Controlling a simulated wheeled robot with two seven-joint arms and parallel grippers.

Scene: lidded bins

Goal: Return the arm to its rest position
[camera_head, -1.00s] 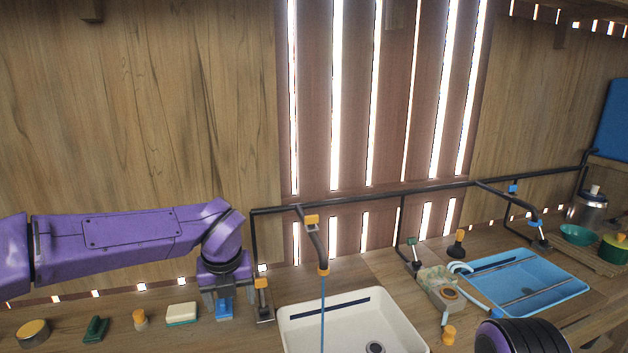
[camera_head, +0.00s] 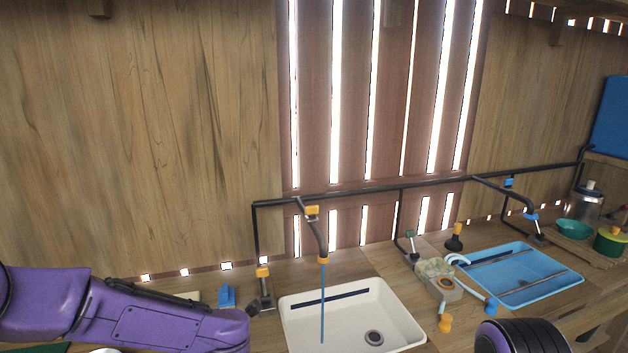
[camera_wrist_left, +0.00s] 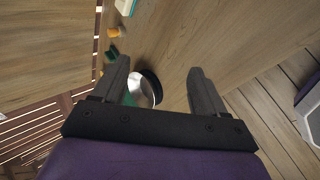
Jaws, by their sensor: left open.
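My left arm (camera_head: 150,318) is purple and reaches in low from the left in the head view, with its gripper out of that frame. In the left wrist view my left gripper (camera_wrist_left: 161,88) has its two grey fingers spread wide apart, with nothing held between them. A round pale pan-like thing (camera_wrist_left: 147,88) with a dark rim lies beyond the fingers, close to the left one, which partly hides it. Part of my right arm (camera_head: 508,336) shows at the bottom right of the head view; its gripper is not in view.
A white sink (camera_head: 300,318) stands under a tap (camera_head: 319,235) with a blue stream. A blue block (camera_head: 227,296) stands on the counter left of the sink. A blue basin (camera_head: 520,276) and green bowl (camera_head: 574,230) are at the right. Upper space before the wooden wall is free.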

